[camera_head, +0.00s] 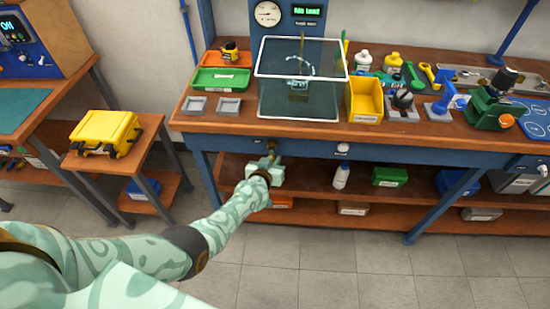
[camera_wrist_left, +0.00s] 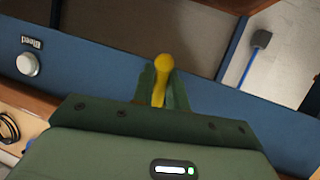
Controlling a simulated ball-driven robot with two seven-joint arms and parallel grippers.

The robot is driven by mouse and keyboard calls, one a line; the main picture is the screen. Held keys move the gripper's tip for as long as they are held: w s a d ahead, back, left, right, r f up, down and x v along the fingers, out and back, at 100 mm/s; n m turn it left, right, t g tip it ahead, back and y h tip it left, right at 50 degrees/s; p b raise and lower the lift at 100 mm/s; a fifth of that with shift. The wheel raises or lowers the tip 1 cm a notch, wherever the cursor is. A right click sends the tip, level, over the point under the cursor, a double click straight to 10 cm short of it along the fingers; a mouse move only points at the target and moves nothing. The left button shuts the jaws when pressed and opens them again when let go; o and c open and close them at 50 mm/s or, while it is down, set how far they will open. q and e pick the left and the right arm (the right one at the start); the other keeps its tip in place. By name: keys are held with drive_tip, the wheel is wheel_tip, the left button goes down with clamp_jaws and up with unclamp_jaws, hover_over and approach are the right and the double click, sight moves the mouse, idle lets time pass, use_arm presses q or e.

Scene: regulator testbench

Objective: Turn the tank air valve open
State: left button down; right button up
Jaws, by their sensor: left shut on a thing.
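The tank (camera_head: 270,98) is a clear, white-rimmed box on the bench top. The tank air valve is on the blue front rail below it. Its yellow handle (camera_wrist_left: 162,68) shows in the left wrist view, between the dark green fingers of my left gripper (camera_wrist_left: 163,92). The fingers are shut on the handle, and its rounded end sticks out past them. In the head view my left gripper (camera_head: 270,156) is at the rail below the tank and hides most of the valve. My right gripper is not in view.
A round white button (camera_wrist_left: 27,65) labelled "Bleed" sits on the rail beside the valve. Below is a shelf (camera_head: 315,182) with a bottle (camera_head: 341,177) and boxes. A yellow case (camera_head: 105,132) rests on a small table to the left. The floor in front is clear.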

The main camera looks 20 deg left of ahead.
use_arm(q)
drive_tip(key=shift+s+a+m+y, duration=0.1)
drive_tip(key=shift+a+m+y, duration=0.05)
drive_tip(key=shift+m+y, duration=0.15)
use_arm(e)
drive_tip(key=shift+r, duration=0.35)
use_arm(q)
drive_tip(key=shift+a, duration=0.1)
drive_tip(key=c, duration=1.4)
unclamp_jaws()
drive_tip(key=shift+p, duration=0.3)
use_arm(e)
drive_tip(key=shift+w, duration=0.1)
